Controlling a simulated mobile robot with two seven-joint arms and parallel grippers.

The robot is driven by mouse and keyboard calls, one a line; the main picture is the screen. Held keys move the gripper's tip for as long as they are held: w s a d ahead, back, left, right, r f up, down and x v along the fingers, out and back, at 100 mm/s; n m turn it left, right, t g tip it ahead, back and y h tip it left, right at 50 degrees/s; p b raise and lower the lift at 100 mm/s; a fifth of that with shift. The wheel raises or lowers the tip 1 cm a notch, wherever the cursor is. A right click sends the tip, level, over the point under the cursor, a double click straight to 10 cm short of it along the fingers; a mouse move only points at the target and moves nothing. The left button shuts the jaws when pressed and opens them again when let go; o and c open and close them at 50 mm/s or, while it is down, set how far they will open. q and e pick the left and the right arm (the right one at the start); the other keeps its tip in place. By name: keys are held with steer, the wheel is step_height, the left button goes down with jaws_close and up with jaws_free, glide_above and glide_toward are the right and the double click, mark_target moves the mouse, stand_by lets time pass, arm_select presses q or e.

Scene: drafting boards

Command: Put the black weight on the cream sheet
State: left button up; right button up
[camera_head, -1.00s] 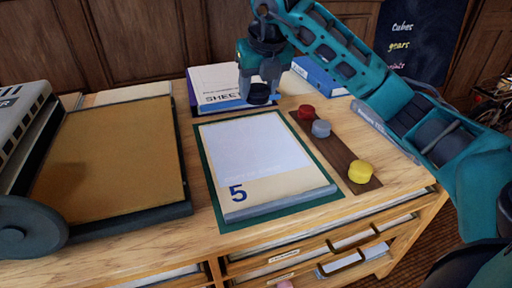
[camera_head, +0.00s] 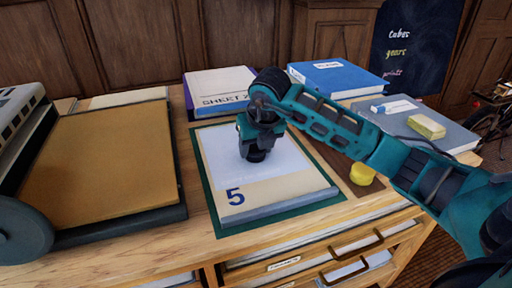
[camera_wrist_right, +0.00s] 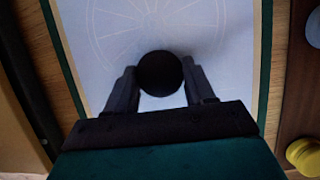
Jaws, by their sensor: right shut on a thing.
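The black weight (camera_head: 256,155) is round and sits between the fingers of my right gripper (camera_head: 258,145), which is shut on it. In the right wrist view the weight (camera_wrist_right: 160,72) shows as a dark disc between both fingertips. It is over the upper middle of the sheet marked 5 (camera_head: 290,187), which has a cream border and a pale blue-white panel with a faint round drawing. I cannot tell whether the weight touches the sheet. My left gripper is not in view.
The sheet lies on a green mat (camera_head: 208,190) with a grey bar along its front edge. A yellow weight (camera_head: 362,174) is to the right on a brown strip; a grey one (camera_wrist_right: 316,28) shows at the wrist view's edge. A tan board (camera_head: 100,165) stands left. Books lie behind.

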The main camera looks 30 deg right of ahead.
steer(key=o, duration=1.4)
steer(key=shift+o, duration=0.2)
steer(key=shift+r, duration=0.3)
steer(key=p+v, duration=0.2)
steer(key=v, duration=0.9)
steer(key=shift+s+r+p, duration=0.3)
